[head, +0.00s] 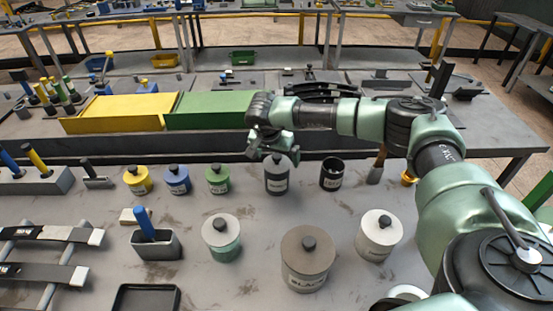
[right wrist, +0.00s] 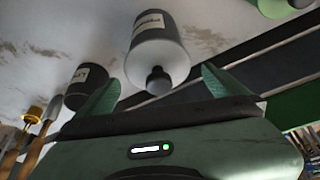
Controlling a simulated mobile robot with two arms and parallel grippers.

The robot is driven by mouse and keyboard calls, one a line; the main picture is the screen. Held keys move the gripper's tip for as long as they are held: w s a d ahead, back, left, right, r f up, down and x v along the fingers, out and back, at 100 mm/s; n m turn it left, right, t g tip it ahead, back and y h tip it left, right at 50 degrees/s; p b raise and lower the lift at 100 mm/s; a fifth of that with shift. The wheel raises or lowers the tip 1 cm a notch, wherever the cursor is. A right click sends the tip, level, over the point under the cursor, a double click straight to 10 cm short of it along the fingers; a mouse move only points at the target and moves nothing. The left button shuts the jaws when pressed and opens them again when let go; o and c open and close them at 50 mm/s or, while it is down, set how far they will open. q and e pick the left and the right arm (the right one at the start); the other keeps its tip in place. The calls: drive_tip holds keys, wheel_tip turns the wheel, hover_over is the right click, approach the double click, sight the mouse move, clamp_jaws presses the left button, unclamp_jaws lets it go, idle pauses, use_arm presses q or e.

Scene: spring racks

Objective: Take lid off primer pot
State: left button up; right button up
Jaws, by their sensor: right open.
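The primer pot (head: 277,184) is a dark grey can with a white label and a lighter grey lid. It stands upright on the workbench, and its lid is on. In the right wrist view the pot (right wrist: 152,28) shows its lid (right wrist: 160,62) with a dark round knob (right wrist: 158,82). My right gripper (head: 272,157) is just above the lid in the head view and covers part of its top. In the wrist view its green fingers (right wrist: 162,84) are spread open, one on each side of the knob, with gaps between. My left gripper is out of view.
An open black pot (head: 332,175) stands close right of the primer pot. Small yellow (head: 137,180), blue (head: 177,180) and green (head: 217,180) pots stand left. A large "BLACK" pot (head: 307,265) and a white pot (head: 379,236) stand in front.

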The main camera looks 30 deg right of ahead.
drive_tip(key=shift+d+f, duration=0.1)
drive_tip(key=shift+f, duration=0.15)
drive_tip(key=c, duration=1.3)
drive_tip(key=shift+c, duration=0.3)
drive_tip(key=shift+r, duration=0.2)
